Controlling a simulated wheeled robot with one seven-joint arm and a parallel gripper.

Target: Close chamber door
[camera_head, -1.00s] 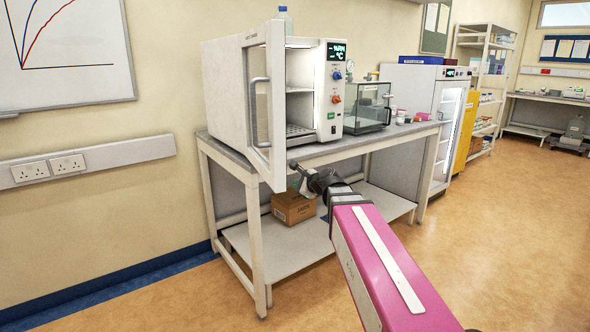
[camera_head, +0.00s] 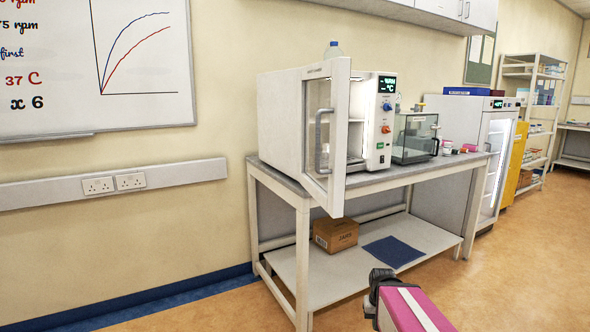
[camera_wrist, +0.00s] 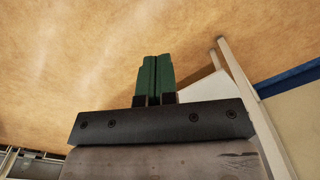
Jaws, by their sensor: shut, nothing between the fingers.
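The chamber (camera_head: 370,143) is a white box with a lit display, standing on the bench. Its glass-paned door (camera_head: 340,135) is swung open toward me, with a grey vertical handle (camera_head: 321,140) on the pane. Part of the interior shows between the door and the control panel. My gripper (camera_wrist: 155,75) shows in the wrist view with its green fingers together and empty, above the floor. In the head view my arm is low, in front of the bench and below the door, and the fingers cannot be made out there. Nothing touches the door.
The grey-topped bench (camera_head: 425,170) has a lower shelf with a cardboard box (camera_head: 336,234) and a blue mat (camera_head: 392,252). A glass case (camera_head: 414,137) stands right of the chamber. The floor in front is clear.

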